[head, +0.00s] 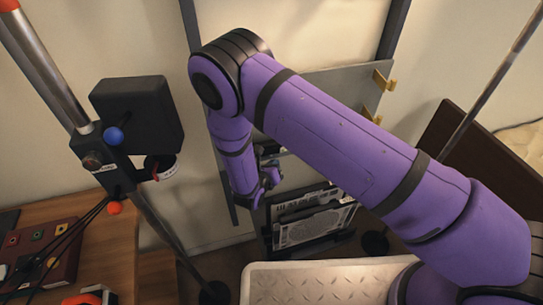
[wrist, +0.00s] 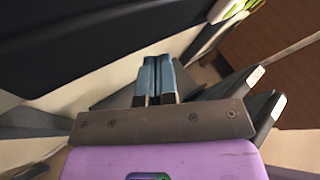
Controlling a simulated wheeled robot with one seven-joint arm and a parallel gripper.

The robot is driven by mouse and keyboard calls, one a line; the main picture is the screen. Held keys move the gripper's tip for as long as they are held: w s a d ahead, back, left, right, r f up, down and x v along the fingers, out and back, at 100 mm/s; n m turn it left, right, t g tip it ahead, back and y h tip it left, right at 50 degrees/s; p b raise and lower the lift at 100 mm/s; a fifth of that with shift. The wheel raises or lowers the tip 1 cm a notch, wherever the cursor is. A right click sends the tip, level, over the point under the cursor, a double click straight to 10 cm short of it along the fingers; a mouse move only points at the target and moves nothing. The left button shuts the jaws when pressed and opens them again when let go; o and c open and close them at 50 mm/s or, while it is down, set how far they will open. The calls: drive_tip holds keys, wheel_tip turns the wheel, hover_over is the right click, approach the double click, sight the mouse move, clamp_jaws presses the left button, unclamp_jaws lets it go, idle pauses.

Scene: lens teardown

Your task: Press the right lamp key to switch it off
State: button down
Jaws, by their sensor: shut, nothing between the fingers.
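I cannot make out the right lamp key in either view; my arm covers much of the middle of the head view. My gripper (head: 268,180) points down beside the grey back panel (head: 335,85), partly hidden by my own arm. In the wrist view its two blue fingers (wrist: 157,78) lie side by side, shut and empty. A large dark surface (wrist: 80,45) fills the upper left of that view. I cannot tell whether the fingertips touch anything.
A black box (head: 138,115) hangs on a slanted metal pole (head: 45,70) at left. A wooden desk (head: 110,245) holds a dark red socket box (head: 40,250). Upright panels (head: 310,228) stand below my gripper. A pale textured surface (head: 320,285) lies in front.

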drive_tip(key=shift+w, duration=0.2)
drive_tip(key=shift+w+a, duration=0.1)
drive_tip(key=shift+w, duration=0.1)
drive_tip(key=shift+w+a, duration=0.1)
drive_tip(key=shift+w, duration=0.3)
idle(0.9)
drive_tip(key=shift+s, duration=0.15)
drive_tip(key=shift+s+d, duration=0.2)
drive_tip(key=shift+s, duration=0.45)
drive_tip(key=shift+s, duration=0.1)
drive_tip(key=shift+s+d, duration=0.25)
drive_tip(key=shift+s, duration=0.5)
drive_tip(key=shift+s+d, duration=0.2)
drive_tip(key=shift+s, duration=0.6)
drive_tip(key=shift+s+d, duration=0.25)
drive_tip(key=shift+s, duration=0.5)
